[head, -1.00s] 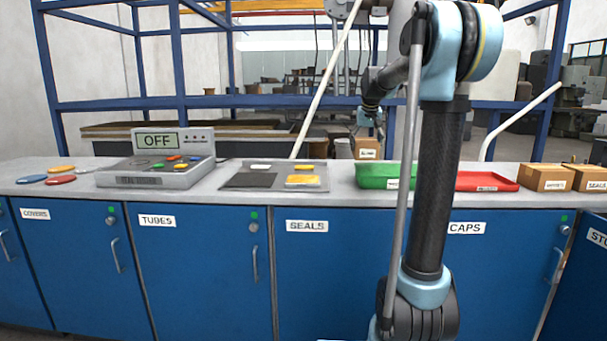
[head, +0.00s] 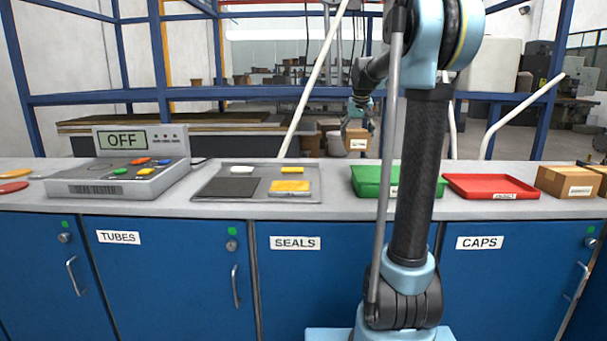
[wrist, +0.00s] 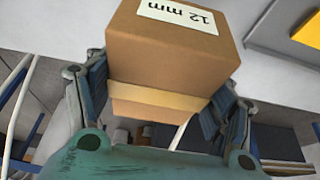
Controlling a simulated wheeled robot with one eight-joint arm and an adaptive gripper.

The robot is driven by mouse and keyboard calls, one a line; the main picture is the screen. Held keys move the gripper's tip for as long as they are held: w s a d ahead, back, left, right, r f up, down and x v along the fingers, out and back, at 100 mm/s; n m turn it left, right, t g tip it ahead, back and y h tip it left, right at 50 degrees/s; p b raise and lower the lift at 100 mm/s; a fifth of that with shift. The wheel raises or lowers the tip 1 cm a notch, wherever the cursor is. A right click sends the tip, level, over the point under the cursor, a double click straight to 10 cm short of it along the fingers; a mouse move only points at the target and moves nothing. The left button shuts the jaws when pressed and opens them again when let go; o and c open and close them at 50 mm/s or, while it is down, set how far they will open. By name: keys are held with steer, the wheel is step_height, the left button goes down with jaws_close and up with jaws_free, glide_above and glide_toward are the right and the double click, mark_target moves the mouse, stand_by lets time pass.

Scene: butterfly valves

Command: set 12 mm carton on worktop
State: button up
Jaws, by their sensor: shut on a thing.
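The 12 mm carton (wrist: 165,55) is a brown box with a tan tape band and a white "12 mm" label in the wrist view. My gripper (wrist: 155,105) is shut on it, with a finger on each side. In the head view the carton (head: 357,141) hangs below my gripper (head: 360,112), in the air and apart from the worktop, in line with the gap behind the green tray. The worktop (head: 335,208) is a long grey counter on blue cabinets.
On the worktop stand a seal tester (head: 120,178) reading OFF, a grey plate (head: 225,187) with coloured pieces, a green tray (head: 375,182), a red tray (head: 490,186) and brown cartons (head: 567,181) at right. Bare worktop shows between the tester and the plate.

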mark_target(356, 146)
step_height(356, 146, down, 5)
steer(key=shift+w+r, duration=0.1)
steer(key=shift+r, duration=0.1)
steer(key=shift+f, duration=2.5)
steer(key=o, duration=1.8)
steer(key=shift+o, duration=0.2)
steer(key=shift+r, duration=0.1)
